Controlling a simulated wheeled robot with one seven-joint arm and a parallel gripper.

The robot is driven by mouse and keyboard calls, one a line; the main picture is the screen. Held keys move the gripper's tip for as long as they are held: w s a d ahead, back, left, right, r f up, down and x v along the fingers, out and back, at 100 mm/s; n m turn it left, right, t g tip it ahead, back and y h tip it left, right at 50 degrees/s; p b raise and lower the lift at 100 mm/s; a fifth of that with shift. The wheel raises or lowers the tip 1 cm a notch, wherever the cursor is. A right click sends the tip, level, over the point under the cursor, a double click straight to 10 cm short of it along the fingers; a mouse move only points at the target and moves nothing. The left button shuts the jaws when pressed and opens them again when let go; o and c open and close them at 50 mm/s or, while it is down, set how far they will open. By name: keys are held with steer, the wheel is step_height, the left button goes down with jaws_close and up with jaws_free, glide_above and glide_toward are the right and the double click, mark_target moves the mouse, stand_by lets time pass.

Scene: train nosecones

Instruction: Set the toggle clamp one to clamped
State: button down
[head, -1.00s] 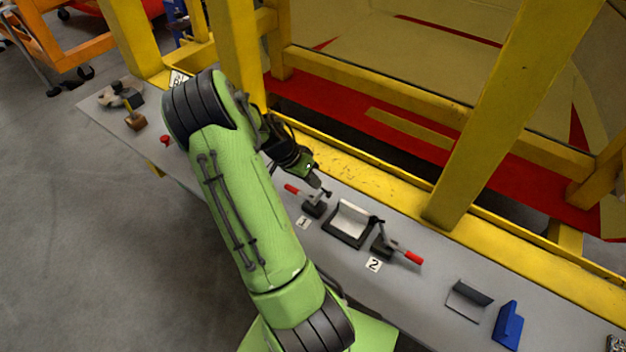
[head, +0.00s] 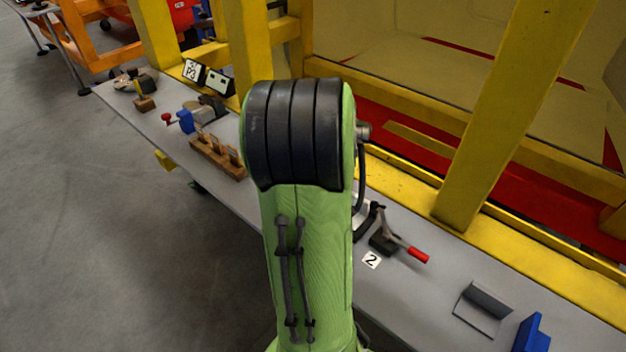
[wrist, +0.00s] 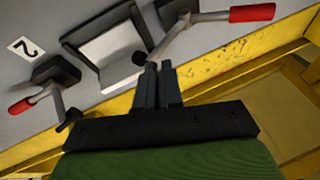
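Toggle clamp one (wrist: 196,20) is at the upper right in the wrist view. Its red handle (wrist: 252,13) points right and its bar slopes down to a black tip (wrist: 140,58). My gripper (wrist: 158,64) has its two fingers close together, with the fingertips beside that black tip and the bar's lower end. I see nothing held between them; contact with the bar is unclear. In the head view my arm hides clamp one and the gripper. Clamp two (head: 384,243), with a red handle, stands beside label 2 (head: 371,260); it also shows at left in the wrist view (wrist: 52,82).
A tray-like holder (wrist: 110,48) sits between the clamps. The yellow frame (wrist: 215,75) runs close along the bench. A grey bracket (head: 482,305) and a blue block (head: 531,335) are at right. A wooden block (head: 217,157) and small tools lie at left.

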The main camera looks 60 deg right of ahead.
steer(key=f+t+b, duration=0.1)
steer(key=s+f+b, duration=0.1)
steer(key=b, duration=0.1)
steer(key=shift+s+a+f+t, duration=0.1)
steer(key=shift+s+a+t, duration=0.15)
steer(key=shift+t, duration=0.15)
steer(key=shift+s+f+b, duration=0.2)
steer(key=shift+b, duration=0.4)
steer(key=shift+s+a+f+b, duration=0.1)
steer(key=shift+s+f+b, duration=0.3)
steer(key=shift+f+b, duration=0.3)
steer(key=shift+s+f+b, duration=0.4)
steer(key=shift+f+b, duration=0.05)
steer(key=shift+b, duration=0.35)
steer(key=s+p+v, duration=0.2)
steer(key=p+v, duration=0.3)
steer(key=v, duration=0.8)
steer(key=shift+f+p, duration=0.25)
steer(key=shift+p, duration=0.05)
